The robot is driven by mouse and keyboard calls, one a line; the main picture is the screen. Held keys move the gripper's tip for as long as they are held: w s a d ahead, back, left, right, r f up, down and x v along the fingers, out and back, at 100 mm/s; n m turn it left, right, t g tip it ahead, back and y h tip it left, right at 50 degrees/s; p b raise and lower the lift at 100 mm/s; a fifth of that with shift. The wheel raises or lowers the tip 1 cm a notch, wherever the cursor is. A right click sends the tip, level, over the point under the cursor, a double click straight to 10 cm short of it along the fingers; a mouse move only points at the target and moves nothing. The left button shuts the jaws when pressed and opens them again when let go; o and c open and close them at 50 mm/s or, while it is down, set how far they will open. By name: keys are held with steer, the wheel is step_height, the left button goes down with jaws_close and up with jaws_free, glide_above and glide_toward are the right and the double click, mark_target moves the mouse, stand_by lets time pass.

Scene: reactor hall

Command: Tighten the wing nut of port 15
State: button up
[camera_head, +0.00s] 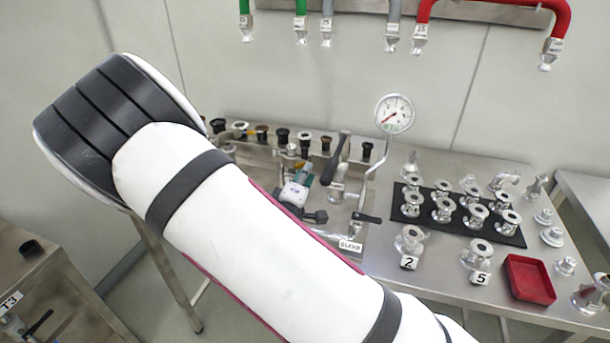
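No port can be surely read as 15, and no wing nut can be made out. Several pipe ends hang at the top of the head view, with metal fittings and small tags too small to read surely: a green one (300,28), a grey one (392,32) and red ones (420,36) (550,52). My white arm crosses the foreground and hides part of the bench. My gripper is not in view.
A steel bench (440,275) carries a pressure gauge (393,113), a valve panel (345,240), a black mat (512,238) with several flanged fittings, fittings labelled 2 (409,263) and 5 (481,279), and a red tray (529,279). Another steel unit (60,310) stands lower left.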

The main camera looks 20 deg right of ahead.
jaws_close()
steer(key=shift+m, duration=0.3)
steer(key=m+p, duration=0.1)
steer(key=m, duration=0.3)
steer(key=m+p, duration=0.2)
steer(key=m, duration=0.2)
steer(key=m+p, duration=0.1)
steer(key=m, duration=0.3)
steer(key=shift+w+a+f, duration=0.2)
steer(key=shift+a+f, duration=0.1)
steer(key=shift+a, duration=0.1)
steer(key=shift+w+a+m+p, duration=0.1)
steer(key=shift+m+p, duration=0.4)
steer(key=shift+m, duration=0.7)
steer(key=shift+w+a+m+p, duration=0.1)
steer(key=shift+m+p, duration=0.4)
steer(key=shift+m, duration=0.7)
